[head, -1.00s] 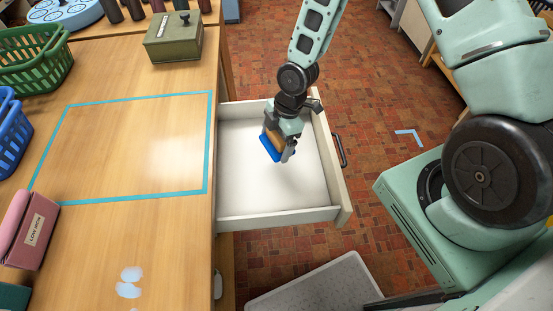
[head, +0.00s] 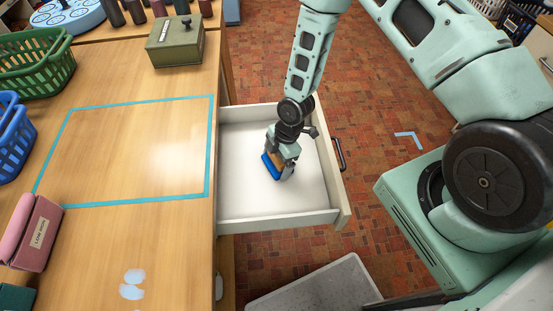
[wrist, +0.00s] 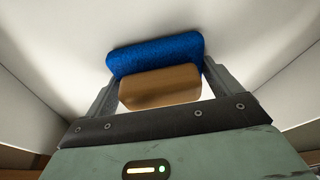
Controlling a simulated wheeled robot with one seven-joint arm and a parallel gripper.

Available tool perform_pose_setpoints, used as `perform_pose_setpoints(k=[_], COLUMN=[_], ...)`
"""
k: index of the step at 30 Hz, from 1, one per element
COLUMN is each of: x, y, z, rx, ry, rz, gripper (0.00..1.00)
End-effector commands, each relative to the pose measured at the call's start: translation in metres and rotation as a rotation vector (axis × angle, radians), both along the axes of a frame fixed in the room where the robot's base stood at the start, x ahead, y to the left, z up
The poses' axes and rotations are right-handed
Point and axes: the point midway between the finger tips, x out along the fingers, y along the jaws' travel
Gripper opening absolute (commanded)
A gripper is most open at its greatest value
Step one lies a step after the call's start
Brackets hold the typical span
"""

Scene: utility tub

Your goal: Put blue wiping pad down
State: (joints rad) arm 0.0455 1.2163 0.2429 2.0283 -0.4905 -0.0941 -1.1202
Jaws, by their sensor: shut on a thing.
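The blue wiping pad (head: 271,167) has a blue pad face and a tan-brown block as its back. In the wrist view, the blue face (wrist: 155,53) lies beyond the tan block (wrist: 160,86). My gripper (head: 282,168) is shut on the tan block, one finger at each side. It is inside the open white drawer (head: 240,218), low over the drawer floor. I cannot tell whether the pad touches the floor. The fingertips are partly hidden behind the pad in the wrist view.
The drawer's walls and front with a dark handle (head: 339,154) surround my gripper; its floor is otherwise bare. The wooden worktop (head: 180,240) at left has a blue-taped rectangle (head: 130,201), green basket (head: 40,68), blue basket (head: 14,140), pink box (head: 35,235) and olive box (head: 174,45).

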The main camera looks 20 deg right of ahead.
Motion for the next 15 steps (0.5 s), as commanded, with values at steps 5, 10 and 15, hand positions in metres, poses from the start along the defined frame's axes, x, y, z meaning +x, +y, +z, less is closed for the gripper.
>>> perform_pose_setpoints(k=[5,10,15], x=[-0.0002,-0.0008,-0.0009], y=[-0.0001,-0.0001,-0.0001], z=[-0.0023,-0.0025,-0.0002], rx=[0.000,0.000,0.000], ry=[0.001,0.002,0.002], rz=[0.000,0.001,0.001], gripper=[1.00,1.00,1.00])
